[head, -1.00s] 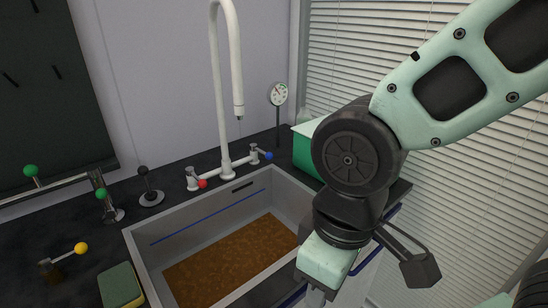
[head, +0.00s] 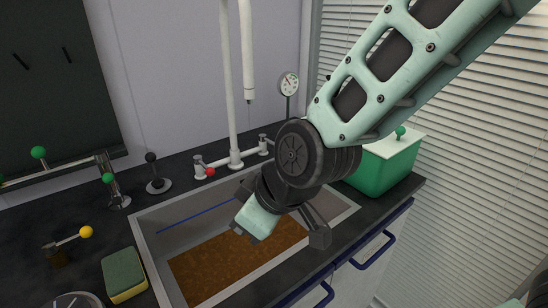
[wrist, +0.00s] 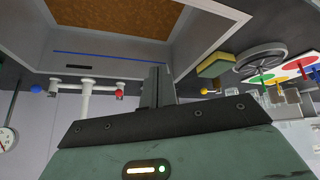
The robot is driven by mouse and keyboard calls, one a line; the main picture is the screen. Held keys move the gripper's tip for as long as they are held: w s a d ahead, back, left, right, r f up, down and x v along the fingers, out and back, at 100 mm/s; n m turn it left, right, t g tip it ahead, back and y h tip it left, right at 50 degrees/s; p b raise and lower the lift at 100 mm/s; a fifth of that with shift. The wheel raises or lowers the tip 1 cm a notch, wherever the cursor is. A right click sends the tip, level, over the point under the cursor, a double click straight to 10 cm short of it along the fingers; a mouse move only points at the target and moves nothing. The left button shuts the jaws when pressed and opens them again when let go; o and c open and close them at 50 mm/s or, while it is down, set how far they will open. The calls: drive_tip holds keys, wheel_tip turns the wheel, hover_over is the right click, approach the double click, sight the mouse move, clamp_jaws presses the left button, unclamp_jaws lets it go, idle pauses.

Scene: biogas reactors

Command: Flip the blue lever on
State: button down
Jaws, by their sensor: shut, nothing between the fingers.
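The blue lever (wrist: 36,88) shows at the left of the wrist view, which is upside down. It is a ball on the tap's valve, on the opposite side from the red lever (wrist: 119,93). In the head view my arm hides the blue ball; the red lever (head: 210,172) is visible on the tap (head: 235,158). My gripper (head: 243,234) is over the sink, apart from the tap. In the wrist view its fingers (wrist: 158,74) are shut with nothing between them.
The sink (head: 150,232) holds brown granular stuff. A green box (head: 385,172) stands right of it, a gauge (head: 289,84) behind. A sponge (head: 123,274), a yellow-knobbed lever (head: 86,232) and a black-knobbed lever (head: 151,158) are at left.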

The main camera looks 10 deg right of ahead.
drive_tip(key=w+d+f+n+t+h+b, duration=0.1)
drive_tip(key=w+d+t+h, duration=0.1)
drive_tip(key=w, duration=0.4)
drive_tip(key=w+d+f+n+t+h+b, duration=0.1)
drive_tip(key=w+d+t+h+b, duration=0.1)
drive_tip(key=w+t, duration=0.3)
drive_tip(key=w+d+f+n+t+h+b, duration=0.1)
drive_tip(key=w+d+f+t+h+b, duration=0.1)
drive_tip(key=w, duration=0.7)
drive_tip(key=shift+d+n+t+h, duration=0.4)
drive_tip(key=shift+d+t+h, duration=0.3)
drive_tip(key=shift+d+t, duration=0.4)
drive_tip(key=shift+w+a, duration=0.1)
drive_tip(key=shift+a, duration=0.05)
approach(271, 142)
drive_tip(key=w+a, duration=0.1)
drive_tip(key=a, duration=0.1)
drive_tip(key=shift+w+d+f, duration=0.25)
drive_tip(key=shift+w+d, duration=0.25)
drive_tip(key=shift+d, duration=0.25)
drive_tip(key=shift+w+d+f, duration=0.25)
drive_tip(key=shift+w+d, duration=0.25)
drive_tip(key=shift+d, duration=0.2)
drive_tip(key=shift+d+p, duration=0.2)
drive_tip(key=shift+p, duration=0.1)
